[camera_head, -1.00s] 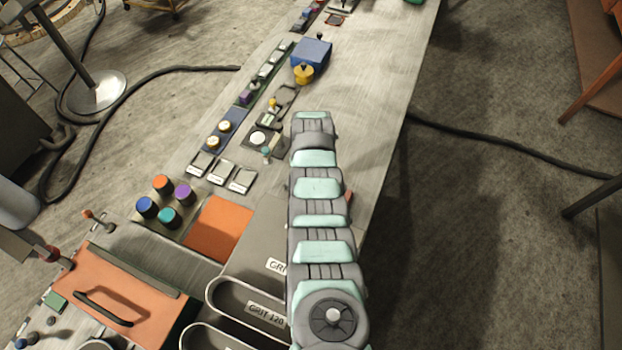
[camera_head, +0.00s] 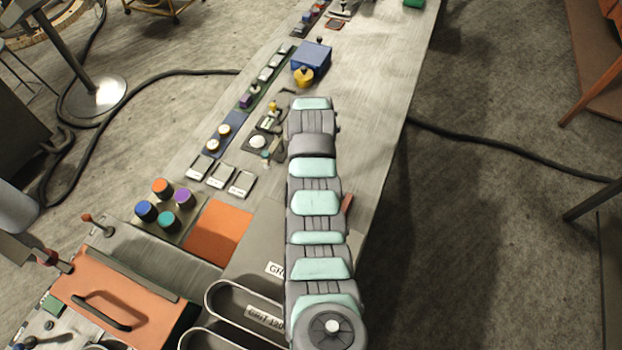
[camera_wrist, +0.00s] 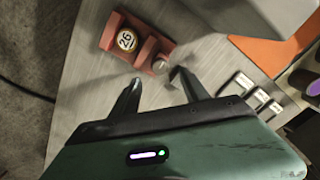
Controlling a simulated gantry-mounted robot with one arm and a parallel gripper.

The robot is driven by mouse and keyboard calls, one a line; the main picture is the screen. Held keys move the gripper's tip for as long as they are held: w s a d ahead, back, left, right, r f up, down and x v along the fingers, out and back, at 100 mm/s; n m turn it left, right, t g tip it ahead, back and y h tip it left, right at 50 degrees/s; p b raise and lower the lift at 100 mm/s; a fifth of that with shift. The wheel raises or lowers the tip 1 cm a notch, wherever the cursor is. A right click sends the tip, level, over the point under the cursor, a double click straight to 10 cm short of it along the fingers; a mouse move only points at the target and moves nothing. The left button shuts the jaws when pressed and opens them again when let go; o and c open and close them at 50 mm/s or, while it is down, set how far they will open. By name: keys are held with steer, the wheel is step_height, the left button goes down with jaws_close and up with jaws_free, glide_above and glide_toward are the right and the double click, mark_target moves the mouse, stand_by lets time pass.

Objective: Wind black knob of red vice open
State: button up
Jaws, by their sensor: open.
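The red vice (camera_wrist: 109,33) sits on the bench at the top of the wrist view. A round brass-coloured piece marked 26 (camera_wrist: 127,40) sits between its red blocks. A small dark knob with a paler face (camera_wrist: 160,66) is at the vice's near end. My gripper (camera_wrist: 157,76) is open, its two dark fingers pointing at the knob, one on either side in the picture. I see clear space between the fingers; I cannot tell whether either touches the knob. In the head view my arm hides most of the vice; only a red sliver (camera_head: 347,203) shows at its right side.
An orange panel (camera_head: 219,232) and a block of coloured knobs (camera_head: 165,205) lie left of my arm. White-faced switches (camera_head: 219,175), a blue box (camera_head: 311,60) and a yellow knob (camera_head: 303,77) stand farther along. Grit-labelled bins (camera_head: 250,310) are near. The bench's right strip is mostly clear.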

steer(key=shift+r, duration=2.15)
